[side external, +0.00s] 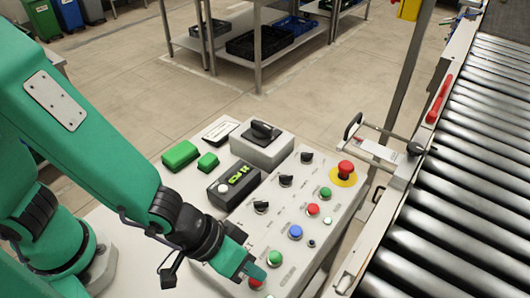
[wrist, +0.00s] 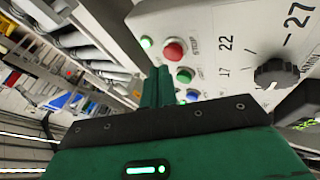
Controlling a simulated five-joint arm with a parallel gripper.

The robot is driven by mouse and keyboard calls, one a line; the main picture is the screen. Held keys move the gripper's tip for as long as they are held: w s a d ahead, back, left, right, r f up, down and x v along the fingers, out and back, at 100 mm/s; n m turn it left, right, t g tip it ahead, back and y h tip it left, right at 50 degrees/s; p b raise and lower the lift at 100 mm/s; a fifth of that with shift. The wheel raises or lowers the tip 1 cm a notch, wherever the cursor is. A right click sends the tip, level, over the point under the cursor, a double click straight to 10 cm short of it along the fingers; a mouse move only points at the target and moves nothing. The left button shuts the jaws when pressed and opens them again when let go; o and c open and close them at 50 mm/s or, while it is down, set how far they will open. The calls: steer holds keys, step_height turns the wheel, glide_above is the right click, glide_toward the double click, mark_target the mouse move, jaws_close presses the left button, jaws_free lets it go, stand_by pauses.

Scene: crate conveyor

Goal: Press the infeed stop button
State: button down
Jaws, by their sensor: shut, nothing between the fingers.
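My gripper (side external: 258,271) is shut and empty, its teal fingertips low over the near end of the sloped control panel (side external: 232,262). A red button (side external: 256,284) sits right by the fingertips, partly covered by them; I cannot tell if they touch. A green button (side external: 275,258) and a blue button (side external: 295,232) follow up the row, then another red button (side external: 312,209). In the wrist view the shut fingers (wrist: 159,75) point up beside the near red button (wrist: 174,50) and green button (wrist: 185,75).
A red emergency button (side external: 345,168) on a yellow ring stands at the panel's far end. Black knobs (side external: 285,180) and a dark display box (side external: 236,185) lie alongside. A roller conveyor (side external: 465,190) runs along the right. Open floor (side external: 130,85) lies behind.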

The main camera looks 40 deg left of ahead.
steer(key=shift+f, duration=0.2)
steer(key=shift+w+f, duration=0.1)
steer(key=shift+f, duration=0.15)
steer(key=shift+a+f, duration=0.1)
steer(key=shift+f, duration=0.35)
stand_by(1.4)
steer(key=shift+r, duration=0.9)
steer(key=shift+r, duration=2.5)
